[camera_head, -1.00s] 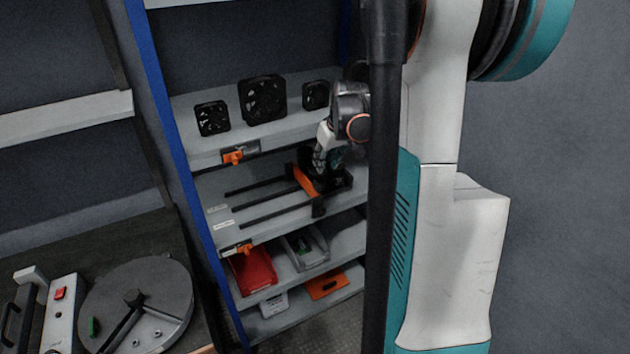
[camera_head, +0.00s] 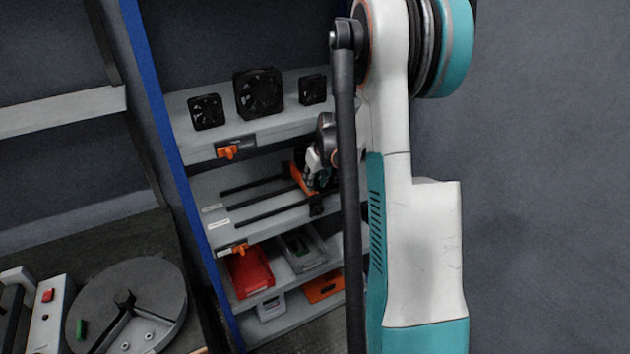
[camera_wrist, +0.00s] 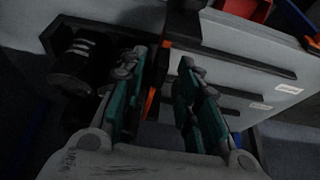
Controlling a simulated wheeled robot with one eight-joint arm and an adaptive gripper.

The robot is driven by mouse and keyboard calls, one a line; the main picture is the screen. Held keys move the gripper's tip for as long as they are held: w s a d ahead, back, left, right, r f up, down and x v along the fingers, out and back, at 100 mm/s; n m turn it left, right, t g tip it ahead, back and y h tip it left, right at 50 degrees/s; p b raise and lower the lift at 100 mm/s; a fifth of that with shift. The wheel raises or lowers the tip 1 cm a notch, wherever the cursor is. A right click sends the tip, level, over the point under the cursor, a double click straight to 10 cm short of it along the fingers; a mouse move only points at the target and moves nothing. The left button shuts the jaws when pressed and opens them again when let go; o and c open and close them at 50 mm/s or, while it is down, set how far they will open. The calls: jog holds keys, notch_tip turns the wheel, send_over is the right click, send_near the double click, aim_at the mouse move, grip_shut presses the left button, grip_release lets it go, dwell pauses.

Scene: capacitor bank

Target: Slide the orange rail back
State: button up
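The orange rail (camera_head: 298,176) lies across the right end of several parallel black bars (camera_head: 262,204) on the middle shelf of the rack. In the wrist view, a thin orange strip of it (camera_wrist: 151,101) shows beside the left finger. My gripper (camera_head: 317,170) is at the rail, partly hidden by my own arm in the head view. In the wrist view my gripper (camera_wrist: 160,68) has its two teal fingers spread, with shelf and dark bars visible between them. I cannot tell whether a finger touches the rail. A black cylinder (camera_wrist: 78,60) stands left of the fingers.
Black fans (camera_head: 259,93) stand on the shelf above. Orange clips (camera_head: 228,152) sit on the shelf fronts. A red bin (camera_head: 249,272) and a grey bin (camera_head: 303,247) are on the shelf below. A blue rack post (camera_head: 165,120) borders the left side.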

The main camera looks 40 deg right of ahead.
grip_shut()
jog(key=shift+a, duration=0.1)
jog(key=w+a, duration=0.2)
jog(key=a, duration=0.7)
jog(key=w+a, duration=0.2)
jog(key=a, duration=0.7)
jog(key=shift+w+a, duration=0.15)
jog(key=shift+w, duration=0.1)
grip_release()
